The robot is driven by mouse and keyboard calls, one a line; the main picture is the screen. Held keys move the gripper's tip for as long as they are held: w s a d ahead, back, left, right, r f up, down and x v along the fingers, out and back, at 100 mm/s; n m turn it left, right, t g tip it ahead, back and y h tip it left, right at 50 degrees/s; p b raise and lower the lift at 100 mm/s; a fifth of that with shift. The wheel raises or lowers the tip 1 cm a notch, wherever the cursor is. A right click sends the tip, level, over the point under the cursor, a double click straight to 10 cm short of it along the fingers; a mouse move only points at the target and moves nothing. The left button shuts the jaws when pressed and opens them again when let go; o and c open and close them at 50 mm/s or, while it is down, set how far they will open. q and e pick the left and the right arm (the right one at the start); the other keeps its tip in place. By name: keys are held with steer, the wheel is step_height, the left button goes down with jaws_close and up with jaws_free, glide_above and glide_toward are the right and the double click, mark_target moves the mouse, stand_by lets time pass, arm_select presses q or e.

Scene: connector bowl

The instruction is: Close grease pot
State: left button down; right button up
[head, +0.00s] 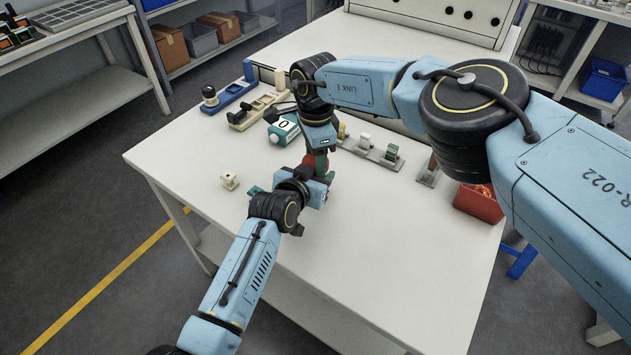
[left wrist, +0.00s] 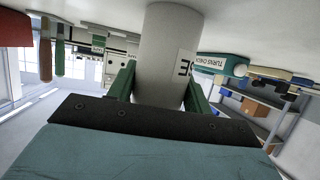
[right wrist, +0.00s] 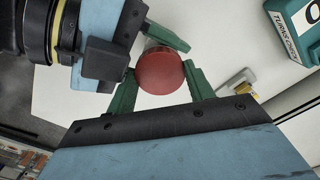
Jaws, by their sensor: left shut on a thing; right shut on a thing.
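The grease pot is a pale grey cylinder (left wrist: 165,45) with a printed label, standing on the table in the left wrist view. Its red lid (right wrist: 160,71) shows from above in the right wrist view and partly in the head view (head: 309,160). My left gripper (left wrist: 160,92) is shut around the pot body from the side. My right gripper (right wrist: 161,88) points down and is shut on the red lid; in the head view (head: 320,161) its fingers are above the left gripper. The seam between lid and pot is hidden, so I cannot tell how the lid sits.
A green-and-white turns-check device (head: 284,129) stands just behind the pot. Several connector fixtures (head: 375,150) stand behind and right. A small cream block (head: 229,181) lies at left, and a red bin (head: 478,203) is at the right edge. The front of the table is clear.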

steer(key=o, duration=1.1)
steer(key=shift+c, duration=0.2)
steer(key=shift+r, duration=0.1)
steer(key=shift+r, duration=2.15)
steer(key=shift+c, duration=0.3)
